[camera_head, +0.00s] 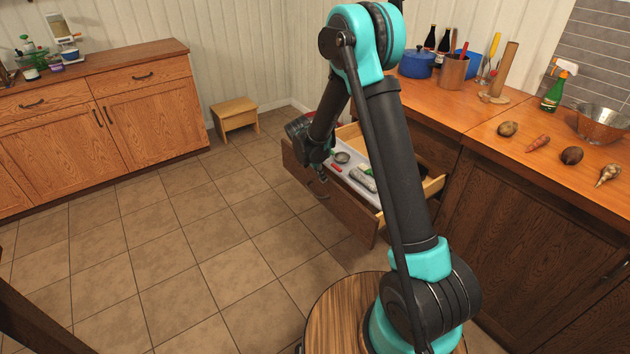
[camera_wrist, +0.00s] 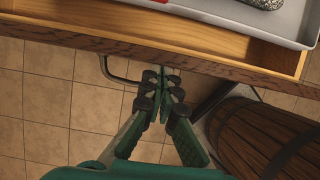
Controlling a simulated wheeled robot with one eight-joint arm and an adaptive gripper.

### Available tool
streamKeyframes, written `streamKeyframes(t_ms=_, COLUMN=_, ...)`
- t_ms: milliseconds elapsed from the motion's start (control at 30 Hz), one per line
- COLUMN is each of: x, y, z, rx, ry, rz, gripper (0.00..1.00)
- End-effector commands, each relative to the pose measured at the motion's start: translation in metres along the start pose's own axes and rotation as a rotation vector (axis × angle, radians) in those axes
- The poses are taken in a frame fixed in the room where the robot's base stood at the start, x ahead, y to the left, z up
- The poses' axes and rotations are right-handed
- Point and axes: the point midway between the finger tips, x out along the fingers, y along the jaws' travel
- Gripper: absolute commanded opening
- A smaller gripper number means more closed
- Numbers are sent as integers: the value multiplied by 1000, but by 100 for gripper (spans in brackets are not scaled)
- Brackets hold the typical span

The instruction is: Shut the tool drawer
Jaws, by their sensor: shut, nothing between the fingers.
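The tool drawer (camera_head: 345,208) stands pulled out of the wooden counter, with a pale tray (camera_head: 356,187) of tools inside. In the wrist view the drawer's front edge (camera_wrist: 215,62) crosses the upper part of the picture, and the tray's grey corner (camera_wrist: 290,32) shows at top right. A dark bar handle (camera_wrist: 112,74) is on the drawer front. My gripper (camera_wrist: 165,80) is shut and empty, its tips close to the outside of the drawer front beside the handle. I cannot tell whether they touch it. In the head view my gripper (camera_head: 321,176) is at the drawer's front, partly hidden.
The counter (camera_head: 480,110) above the drawer holds a blue pot (camera_head: 416,64), bottles, a utensil holder, vegetables and a metal bowl (camera_head: 602,122). A small wooden stool (camera_head: 234,113) stands by the back wall. A barrel (camera_wrist: 265,140) is beside my gripper. The tiled floor (camera_head: 190,240) at left is clear.

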Motion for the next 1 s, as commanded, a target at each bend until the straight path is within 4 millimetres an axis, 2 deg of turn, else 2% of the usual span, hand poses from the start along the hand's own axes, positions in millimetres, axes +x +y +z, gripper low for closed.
streamKeyframes(t_ms=700, x=74, y=-2, z=185, rx=5, ry=-1, rz=-2, gripper=0)
streamKeyframes(t_ms=1000, x=101, y=-1, z=252, rx=3, ry=0, rz=-2, gripper=0)
